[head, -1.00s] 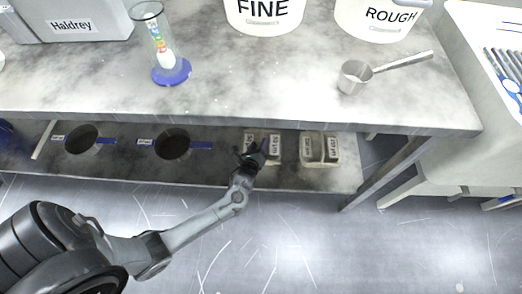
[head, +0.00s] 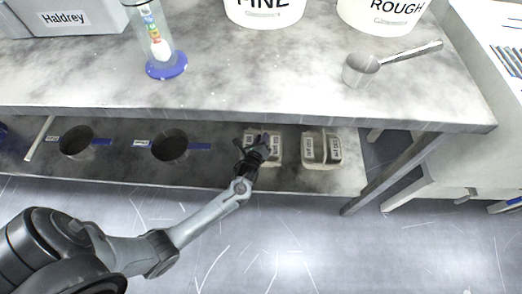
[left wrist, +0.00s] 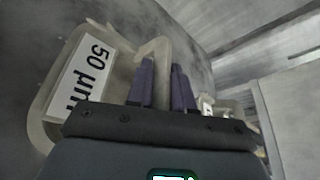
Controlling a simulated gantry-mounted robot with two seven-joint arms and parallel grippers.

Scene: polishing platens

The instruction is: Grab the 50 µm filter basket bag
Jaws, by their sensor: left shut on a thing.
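The 50 µm filter basket bag (left wrist: 42,122) is beige with a white label reading "50 µm", at the left of the left wrist view. In the head view it is among the labelled beige bags (head: 275,152) on the lower shelf, partly hidden by my gripper. My left gripper (head: 258,145) reaches in under the tabletop. Its two dark fingers (left wrist: 162,88) are shut on a beige upright strip beside the label, which looks like part of this bag. The lower part of the bag is hidden behind my gripper. My right gripper is not in view.
Another pair of labelled beige bags (head: 321,150) stands to the right on the lower shelf (head: 225,178). Two round dark holes are to the left. The tabletop (head: 250,75) overhangs the shelf and carries a cylinder (head: 157,40), a metal scoop (head: 362,68) and white buckets.

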